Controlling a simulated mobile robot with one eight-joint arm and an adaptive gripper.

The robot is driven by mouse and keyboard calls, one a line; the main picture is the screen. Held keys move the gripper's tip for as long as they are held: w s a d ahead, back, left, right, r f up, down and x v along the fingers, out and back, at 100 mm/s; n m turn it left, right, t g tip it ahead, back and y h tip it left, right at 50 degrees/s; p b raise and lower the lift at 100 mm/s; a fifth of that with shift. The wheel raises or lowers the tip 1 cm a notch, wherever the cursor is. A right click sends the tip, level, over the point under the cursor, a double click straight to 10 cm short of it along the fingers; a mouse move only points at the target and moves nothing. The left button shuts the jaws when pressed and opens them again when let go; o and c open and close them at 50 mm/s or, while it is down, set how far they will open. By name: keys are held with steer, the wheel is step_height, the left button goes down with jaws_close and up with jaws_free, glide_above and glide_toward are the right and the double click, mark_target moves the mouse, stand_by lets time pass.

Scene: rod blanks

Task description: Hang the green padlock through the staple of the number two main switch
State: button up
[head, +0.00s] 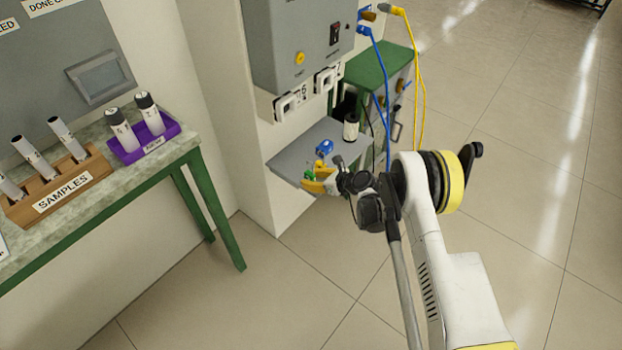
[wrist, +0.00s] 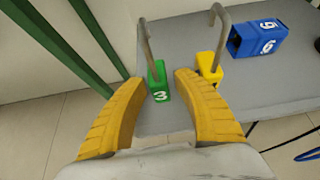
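The green padlock (wrist: 159,83) bears a white 3 and has a tall grey shackle. It stands near the edge of a grey shelf (wrist: 280,78). My gripper (wrist: 158,82) has its yellow fingers apart on either side of the padlock, with narrow gaps showing. In the head view my gripper (head: 318,184) reaches over the shelf's front edge; the green padlock (head: 309,175) is small and partly hidden there. Two white square fittings with dark openings, the left fitting (head: 289,105) and the right fitting (head: 325,80), sit under the grey cabinet; their number labels are too small to read surely.
A yellow padlock (wrist: 209,67) stands close right of the green one. A blue padlock (wrist: 259,38) lies beyond it. A black-and-white cylinder (head: 351,127) stands on the shelf. Blue (head: 383,90) and yellow (head: 420,80) cables hang at right. A sample table is left.

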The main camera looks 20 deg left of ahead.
mark_target(314, 173)
jaws_close()
steer(key=shift+r, duration=0.15)
steer(key=shift+r+p, duration=0.3)
steer(key=shift+r, duration=1.1)
